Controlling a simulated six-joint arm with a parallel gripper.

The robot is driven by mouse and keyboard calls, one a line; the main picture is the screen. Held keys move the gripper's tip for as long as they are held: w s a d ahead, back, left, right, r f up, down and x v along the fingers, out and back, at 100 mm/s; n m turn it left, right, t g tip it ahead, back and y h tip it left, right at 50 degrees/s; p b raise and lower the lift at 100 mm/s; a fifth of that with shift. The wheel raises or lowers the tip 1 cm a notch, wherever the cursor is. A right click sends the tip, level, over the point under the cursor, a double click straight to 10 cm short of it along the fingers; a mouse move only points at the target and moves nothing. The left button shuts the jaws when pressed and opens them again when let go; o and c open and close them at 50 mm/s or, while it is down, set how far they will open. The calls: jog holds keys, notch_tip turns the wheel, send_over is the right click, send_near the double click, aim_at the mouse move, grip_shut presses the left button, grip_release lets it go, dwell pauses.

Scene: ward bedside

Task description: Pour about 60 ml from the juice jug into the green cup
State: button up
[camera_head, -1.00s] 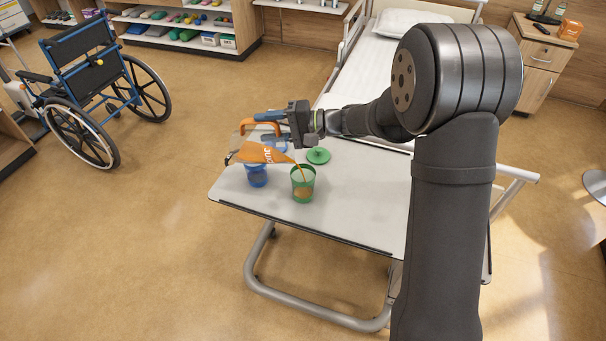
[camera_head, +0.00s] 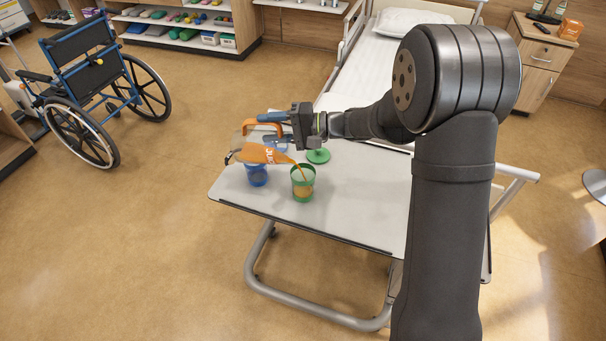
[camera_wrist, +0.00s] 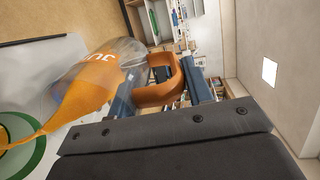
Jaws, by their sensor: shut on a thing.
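The juice jug (camera_head: 262,154) is clear with an orange handle and holds orange juice. It is tilted far over above the table, its spout toward the green cup (camera_head: 303,188). An orange stream runs from the spout into the green cup, which stands upright and shows orange inside. My gripper (camera_head: 272,117) is shut on the jug's handle. In the wrist view the jug (camera_wrist: 95,85) is tipped with juice at its spout, and the handle sits between my gripper's fingers (camera_wrist: 160,88). The green cup's rim (camera_wrist: 38,150) shows partly at the lower left.
A blue cup (camera_head: 257,176) stands left of the green cup, partly under the jug. A green lid (camera_head: 318,156) lies behind the green cup. The overbed table (camera_head: 355,205) is clear at right. The bed (camera_head: 365,75) is behind, a wheelchair (camera_head: 95,85) at far left.

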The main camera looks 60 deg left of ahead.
aim_at(250, 120)
dwell(0.3)
jog(key=s+a+r+t, duration=0.1)
jog(key=s+a+r+t+h, duration=0.1)
jog(key=s, duration=0.1)
jog(key=shift+s+a+r, duration=0.1)
jog(key=shift+r, duration=0.25)
jog(key=shift+a+f, duration=0.1)
jog(key=shift+a, duration=0.05)
jog(key=shift+s+a+t+h, duration=0.35)
jog(key=shift+s+t+h, duration=0.15)
jog(key=shift+t+h, duration=0.3)
jog(key=shift+s, duration=0.1)
dwell(1.2)
